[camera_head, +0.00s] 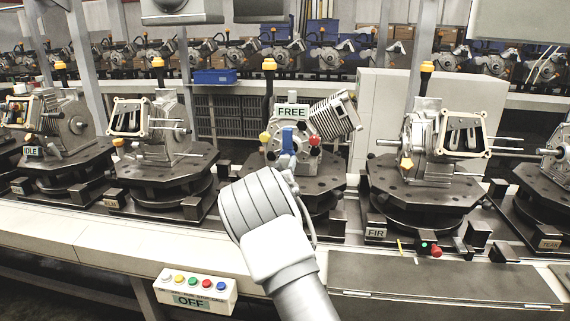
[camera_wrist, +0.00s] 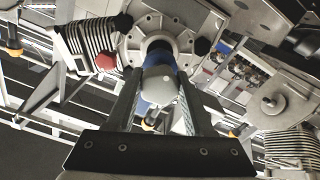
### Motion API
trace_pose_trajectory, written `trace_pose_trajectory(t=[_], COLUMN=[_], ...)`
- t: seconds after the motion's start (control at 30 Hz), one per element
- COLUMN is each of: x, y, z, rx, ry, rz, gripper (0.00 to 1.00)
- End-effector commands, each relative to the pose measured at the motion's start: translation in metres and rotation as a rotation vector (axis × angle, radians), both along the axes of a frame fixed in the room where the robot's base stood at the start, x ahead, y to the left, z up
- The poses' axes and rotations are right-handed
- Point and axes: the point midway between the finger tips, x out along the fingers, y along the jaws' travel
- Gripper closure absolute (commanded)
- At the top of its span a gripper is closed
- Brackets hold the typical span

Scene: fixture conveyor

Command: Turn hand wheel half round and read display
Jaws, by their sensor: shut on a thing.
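The hand wheel (camera_head: 288,137) is on the front of the middle fixture, with a blue middle and yellow and red knobs at its sides. Its red knob (camera_wrist: 106,62) and dark knobs also show in the wrist view. The fixture's sign (camera_head: 291,111) above the wheel reads FREE. My gripper (camera_wrist: 160,82) is shut on a pale grey round knob (camera_wrist: 160,86) in front of the blue part, one finger on each side. In the head view, my wrist hides most of the fingers.
A finned cylinder (camera_head: 335,112) juts from the middle fixture's right. Similar fixtures stand on both sides; signs read IDLE (camera_head: 34,151) and FIR (camera_head: 376,232). A button box (camera_head: 196,291) with an OFF display is at the conveyor's front. A flat grey panel (camera_head: 440,278) lies front right.

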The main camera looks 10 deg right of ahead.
Motion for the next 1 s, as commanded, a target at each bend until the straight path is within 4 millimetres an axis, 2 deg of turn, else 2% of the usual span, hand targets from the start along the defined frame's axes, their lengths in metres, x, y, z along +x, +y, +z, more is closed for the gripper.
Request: trace_pose_trajectory(t=[0.33,0.37,0.5,0.83,1.0], x=[0.0,0.0,0.0,-0.001,-0.011], y=[0.0,0.0,0.0,0.001,0.005], z=[-0.002,-0.002,-0.001,0.0,0.0], rx=[0.0,0.0,0.0,0.0,0.001], ry=[0.003,0.003,0.002,0.001,0.001], rz=[0.0,0.0,0.0,0.0,0.001], gripper=[1.0,0.44,0.19,0.18,0.18])
